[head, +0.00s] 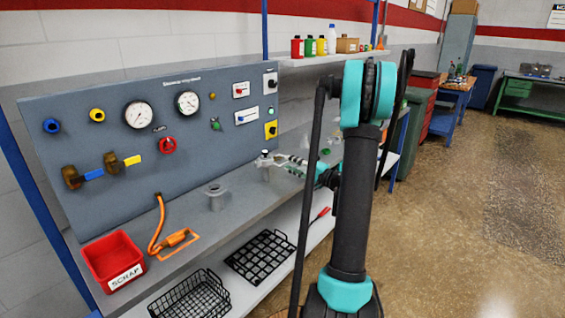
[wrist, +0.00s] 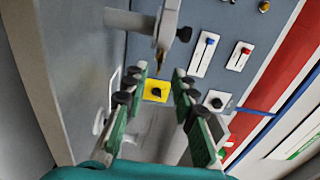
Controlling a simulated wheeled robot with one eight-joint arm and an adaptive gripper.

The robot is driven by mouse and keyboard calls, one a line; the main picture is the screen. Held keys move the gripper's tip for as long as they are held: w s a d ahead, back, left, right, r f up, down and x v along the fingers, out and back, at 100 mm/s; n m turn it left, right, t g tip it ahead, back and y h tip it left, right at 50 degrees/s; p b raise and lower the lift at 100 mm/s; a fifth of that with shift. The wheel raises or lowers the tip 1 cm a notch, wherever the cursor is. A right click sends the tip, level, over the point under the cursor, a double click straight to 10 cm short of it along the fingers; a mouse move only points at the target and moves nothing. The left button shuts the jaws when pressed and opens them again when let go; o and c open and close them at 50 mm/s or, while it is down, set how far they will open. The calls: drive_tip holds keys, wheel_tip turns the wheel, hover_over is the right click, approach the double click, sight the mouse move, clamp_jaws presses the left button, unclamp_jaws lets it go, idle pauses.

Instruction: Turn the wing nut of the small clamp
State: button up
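The small clamp (head: 264,160) is a grey fitting at the right end of the grey bench, in front of the panel. In the wrist view a grey fitting that looks like the clamp (wrist: 168,22) is at the top, with a thin brownish bolt pointing down from it. I cannot clearly make out the wing nut. My gripper (head: 283,161) reaches in from the right, close beside the clamp in the head view. In the wrist view my gripper (wrist: 161,78) has its green fingers spread, with nothing between them. The bolt is just beyond the fingertips, and I cannot tell whether they touch.
A grey flanged stub (head: 214,194) stands left of the clamp. An orange hose tool (head: 174,238) and a red scrap bin (head: 112,262) are further left. Black wire baskets (head: 192,296) are on the lower shelf. The gauge panel (head: 70,125) rises behind the bench.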

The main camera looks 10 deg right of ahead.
sight(277, 159)
drive_tip(key=shift+x, duration=2.4)
clamp_jaws()
